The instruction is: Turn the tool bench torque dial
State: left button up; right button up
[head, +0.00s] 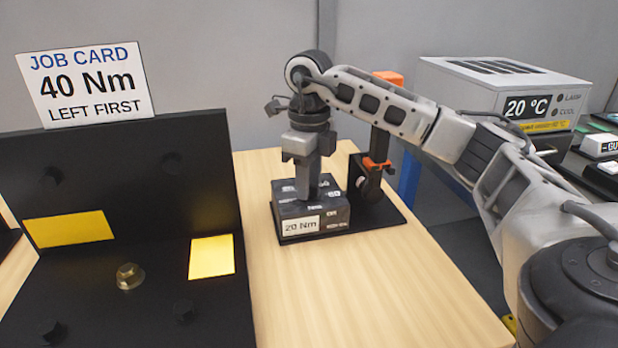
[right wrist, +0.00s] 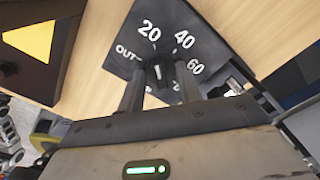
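The torque dial box (head: 337,214) is a dark block on a black base on the wooden bench. Its front label reads 20 Nm. My right gripper (head: 306,191) points down over its top. In the right wrist view the dial face (right wrist: 207,40) shows 20, 40, 60 and OUT. The dark knob (right wrist: 158,73) with a white mark stands between the two fingers of my right gripper (right wrist: 158,84). I cannot tell whether the fingers press on it. The job card (head: 86,84) reads 40 Nm, LEFT FIRST. My left gripper is not in view.
A black fixture (head: 140,185) with yellow patches and a brass bolt (head: 129,276) stands at left. A black stand with an orange-trimmed tool (head: 373,165) is just right of the dial box. A grey unit (head: 500,85) reading 20 °C is at back right. Bare bench lies in front.

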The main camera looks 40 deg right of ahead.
grip_shut()
